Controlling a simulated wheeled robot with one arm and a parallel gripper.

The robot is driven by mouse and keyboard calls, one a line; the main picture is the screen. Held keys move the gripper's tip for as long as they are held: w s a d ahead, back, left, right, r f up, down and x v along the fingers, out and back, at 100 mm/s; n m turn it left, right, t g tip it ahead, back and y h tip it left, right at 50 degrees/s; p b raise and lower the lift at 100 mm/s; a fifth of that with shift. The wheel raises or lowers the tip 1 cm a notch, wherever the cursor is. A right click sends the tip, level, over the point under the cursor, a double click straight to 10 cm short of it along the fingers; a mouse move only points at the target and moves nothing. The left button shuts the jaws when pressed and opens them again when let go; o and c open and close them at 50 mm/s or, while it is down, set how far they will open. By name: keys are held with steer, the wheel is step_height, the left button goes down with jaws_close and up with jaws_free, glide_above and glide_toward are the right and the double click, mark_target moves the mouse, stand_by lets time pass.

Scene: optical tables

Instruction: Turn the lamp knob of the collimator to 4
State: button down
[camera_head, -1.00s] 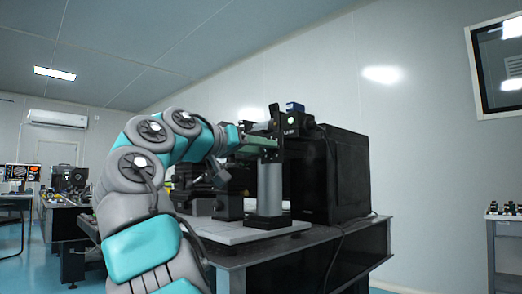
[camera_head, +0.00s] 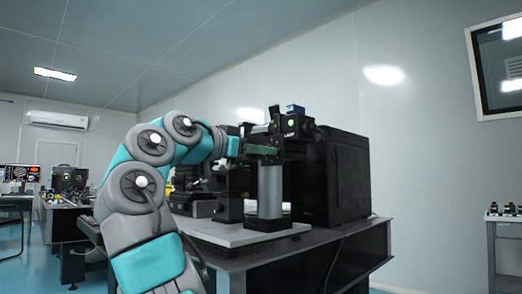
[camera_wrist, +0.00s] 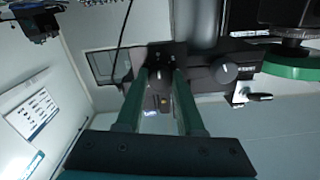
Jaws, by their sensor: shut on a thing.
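The collimator (camera_head: 300,130) is a dark device with a white label, held up beside a silver post (camera_head: 270,190). My gripper (camera_head: 276,150) reaches its near side from the left. In the wrist view, my gripper's two green fingers (camera_wrist: 164,68) converge on a dark knob (camera_wrist: 160,76) at the collimator's face, which I take for the lamp knob. They are shut on it and cover its sides. A second round grey knob (camera_wrist: 226,72) sits just right of the fingers, outside them. I cannot read any scale or setting.
A large black box (camera_head: 340,175) stands close behind the collimator on the dark table (camera_head: 300,258). A small lever (camera_wrist: 258,97) juts out right of the fingers in the wrist view. A smaller side table (camera_head: 503,218) stands far right.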

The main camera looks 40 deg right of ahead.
stand_by(0.3)
steer(key=c, duration=0.5)
jaws_free()
steer(key=shift+a, duration=0.1)
steer(key=a, duration=0.7)
steer(key=shift+s+a, duration=0.3)
